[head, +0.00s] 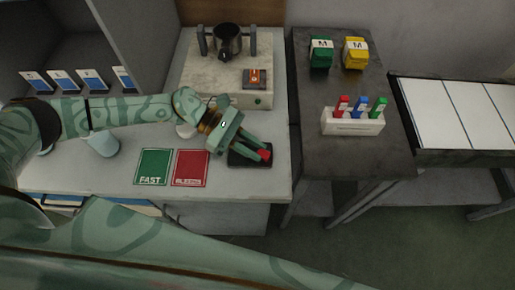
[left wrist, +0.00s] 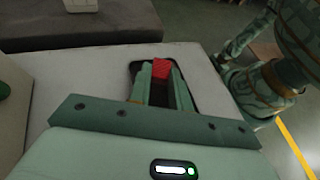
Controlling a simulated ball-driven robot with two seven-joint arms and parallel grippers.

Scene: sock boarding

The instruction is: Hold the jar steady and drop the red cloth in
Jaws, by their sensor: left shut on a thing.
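My left gripper (head: 263,151) reaches in from the left over the pale table. It is shut on the small red cloth (head: 267,155), which shows at the fingertips. In the left wrist view the red cloth (left wrist: 161,69) is between the ends of the two fingers (left wrist: 160,75). The cloth is over a flat black pad (head: 240,160); I cannot tell whether it touches it. A pale, smooth cylinder (head: 103,145), perhaps the jar, stands below my left forearm, partly hidden by it. My right gripper is not in view.
A green FAST card (head: 153,167) and a red card (head: 192,168) lie left of the pad. A grey platform with a dark pot (head: 228,42) stands behind. The dark table at right holds a white rack (head: 352,125) and green and yellow boxes (head: 355,52).

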